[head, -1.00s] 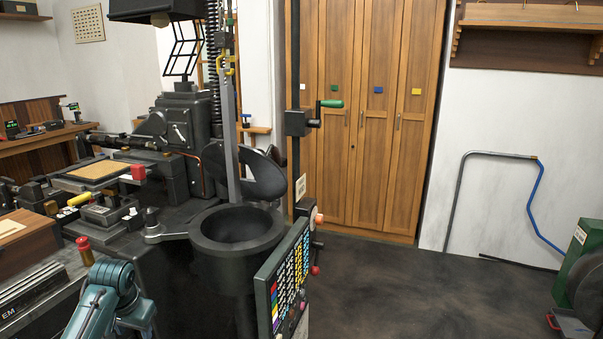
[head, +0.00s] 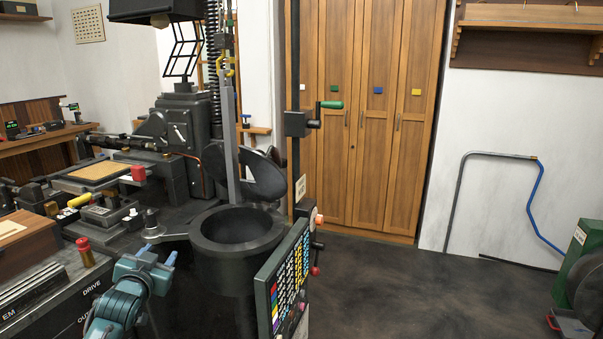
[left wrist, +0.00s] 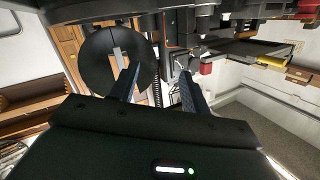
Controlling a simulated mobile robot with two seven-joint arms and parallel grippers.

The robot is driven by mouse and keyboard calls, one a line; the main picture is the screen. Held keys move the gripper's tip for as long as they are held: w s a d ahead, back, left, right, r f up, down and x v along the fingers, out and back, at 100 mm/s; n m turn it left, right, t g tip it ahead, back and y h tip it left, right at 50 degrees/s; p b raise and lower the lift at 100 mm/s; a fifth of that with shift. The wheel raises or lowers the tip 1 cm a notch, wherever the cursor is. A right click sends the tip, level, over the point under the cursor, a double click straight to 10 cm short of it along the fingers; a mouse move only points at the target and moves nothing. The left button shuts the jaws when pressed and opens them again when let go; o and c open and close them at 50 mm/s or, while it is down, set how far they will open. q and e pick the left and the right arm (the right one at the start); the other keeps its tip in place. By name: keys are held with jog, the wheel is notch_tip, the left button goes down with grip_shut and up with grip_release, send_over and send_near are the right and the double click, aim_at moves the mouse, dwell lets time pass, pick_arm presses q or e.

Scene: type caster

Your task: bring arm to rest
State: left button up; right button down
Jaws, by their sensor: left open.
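My left arm is the teal one at the lower left of the head view. Its gripper (head: 160,254) points up and away, just in front of the type caster's round black pot (head: 237,228) and left of it. In the left wrist view the two dark fingers of the gripper (left wrist: 157,86) stand apart with nothing held between them. A round black part of the machine (left wrist: 118,62) shows behind the left finger there. I cannot tell how close the fingers are to the machine. My right gripper is not in view.
A panel of coloured labels (head: 284,282) stands right of the pot. A red-topped brass piece (head: 85,252) sits on the bench left of my arm. The machine bed carries a red knob (head: 138,173). The dark floor (head: 400,285) right of the machine is clear.

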pick_arm(q)
jog(key=s+d+f+m+g+h, duration=0.1)
jog(key=s+d+f+g, duration=0.1)
jog(key=s+d+f, duration=0.55)
jog(key=s+d+f+g+h, duration=0.15)
jog(key=s+d+f, duration=0.25)
jog(key=s+f, duration=0.6)
jog(key=s+d+f+g+h, duration=0.1)
jog(key=s+d+f, duration=0.1)
jog(key=s, duration=0.8)
jog(key=s+d+f+n+g+h, duration=0.1)
jog(key=s+d+f, duration=0.1)
jog(key=s+d, duration=0.3)
jog(key=s, duration=0.4)
jog(key=shift+s+d, duration=0.2)
jog(key=shift+s, duration=0.2)
jog(key=shift+s+f+g, duration=0.1)
jog(key=shift+s+g, duration=0.05)
jog(key=shift+g, duration=0.1)
jog(key=shift+c, duration=1.2)
